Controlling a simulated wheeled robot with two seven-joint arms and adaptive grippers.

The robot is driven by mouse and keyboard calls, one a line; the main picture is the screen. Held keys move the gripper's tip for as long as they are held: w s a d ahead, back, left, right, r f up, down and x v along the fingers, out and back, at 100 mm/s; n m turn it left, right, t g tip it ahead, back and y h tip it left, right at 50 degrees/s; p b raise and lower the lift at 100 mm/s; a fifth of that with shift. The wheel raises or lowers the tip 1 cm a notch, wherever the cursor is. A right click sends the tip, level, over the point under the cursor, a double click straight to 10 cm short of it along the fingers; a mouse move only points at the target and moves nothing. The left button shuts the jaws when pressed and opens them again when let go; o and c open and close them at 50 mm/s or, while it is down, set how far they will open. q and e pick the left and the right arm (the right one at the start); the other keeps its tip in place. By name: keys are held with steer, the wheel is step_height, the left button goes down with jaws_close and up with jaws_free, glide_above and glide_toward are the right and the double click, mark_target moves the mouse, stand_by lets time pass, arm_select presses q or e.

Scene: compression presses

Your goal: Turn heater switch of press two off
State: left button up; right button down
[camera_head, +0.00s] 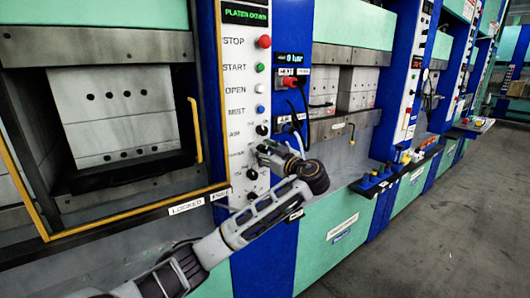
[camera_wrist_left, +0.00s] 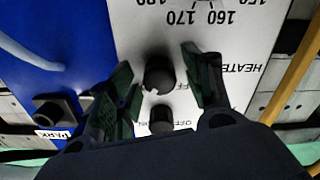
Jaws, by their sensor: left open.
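My left gripper (camera_head: 266,153) is open in front of the white control panel (camera_head: 232,75) of the near press. In the left wrist view the panel appears upside down. There the open fingers (camera_wrist_left: 165,85) stand on both sides of a black knob (camera_wrist_left: 159,72), beside the partly covered "HEATER" label (camera_wrist_left: 235,70). A gap shows between this knob and each finger. A second black knob (camera_wrist_left: 162,118) lies closer to the palm, with "OFF" printed beside it. I cannot tell which way the heater knob points. In the head view the gripper hides that part of the panel.
Red stop button (camera_head: 264,42), coloured buttons and an upper knob (camera_head: 262,130) sit above the gripper. Another knob (camera_head: 252,174) sits just below. A blue column with a black cable (camera_head: 303,105) is right of the panel. A yellow-edged door (camera_head: 120,100) is left. The floor (camera_head: 440,220) is clear.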

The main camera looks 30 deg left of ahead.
arm_select(q)
steer(key=c, duration=1)
